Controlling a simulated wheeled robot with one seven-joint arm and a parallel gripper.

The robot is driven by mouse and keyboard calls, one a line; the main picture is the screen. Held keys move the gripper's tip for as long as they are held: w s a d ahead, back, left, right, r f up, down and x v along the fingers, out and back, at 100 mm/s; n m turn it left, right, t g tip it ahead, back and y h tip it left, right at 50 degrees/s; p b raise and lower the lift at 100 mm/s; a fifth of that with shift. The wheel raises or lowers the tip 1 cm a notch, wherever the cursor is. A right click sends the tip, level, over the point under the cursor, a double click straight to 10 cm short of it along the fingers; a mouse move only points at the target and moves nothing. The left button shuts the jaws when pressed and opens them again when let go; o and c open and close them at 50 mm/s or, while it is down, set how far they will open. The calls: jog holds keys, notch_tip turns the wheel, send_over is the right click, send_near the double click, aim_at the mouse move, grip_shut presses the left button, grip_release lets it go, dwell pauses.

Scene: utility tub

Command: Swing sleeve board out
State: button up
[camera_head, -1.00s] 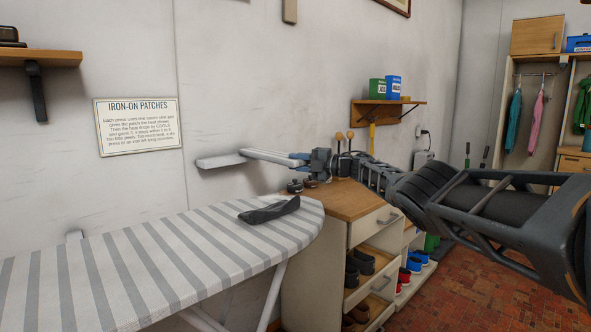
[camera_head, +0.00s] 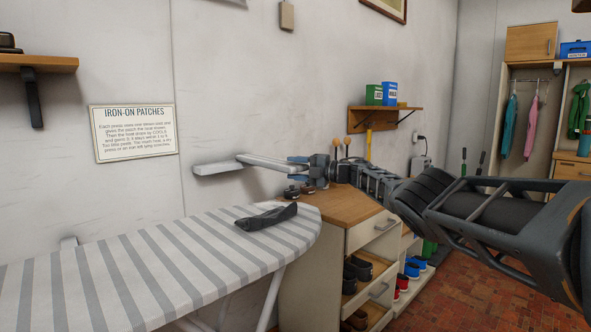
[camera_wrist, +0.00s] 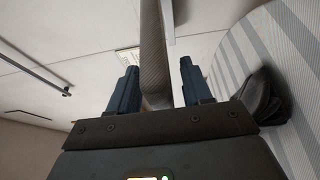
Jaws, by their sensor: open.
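The sleeve board (camera_head: 268,161) is a narrow pale board close to the white wall, above the far end of the striped ironing board (camera_head: 150,262). My gripper (camera_head: 303,168) is at the board's right end, with one blue finger above it and one below. In the wrist view, the sleeve board (camera_wrist: 153,50) runs between the two spread fingers, its rounded end close to my palm. My gripper (camera_wrist: 158,72) is open around it. I cannot tell whether either finger touches it.
A wooden-topped cabinet (camera_head: 345,206) with open drawers stands below my gripper, with small dark round items (camera_head: 292,192) on top. A shelf (camera_head: 385,108) holds a green and a blue box. Brick floor is clear at the right.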

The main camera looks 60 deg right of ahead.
jog(key=shift+s+d+p, duration=0.25)
jog(key=shift+s+p, duration=0.15)
jog(key=shift+s, duration=0.85)
jog(key=shift+s+d+p, duration=0.2)
jog(key=shift+s+p, duration=0.2)
jog(key=shift+s, duration=0.8)
jog(key=shift+s+d+p, duration=0.25)
jog(key=shift+s+p, duration=0.15)
jog(key=shift+s, duration=0.85)
jog(key=shift+r, duration=0.1)
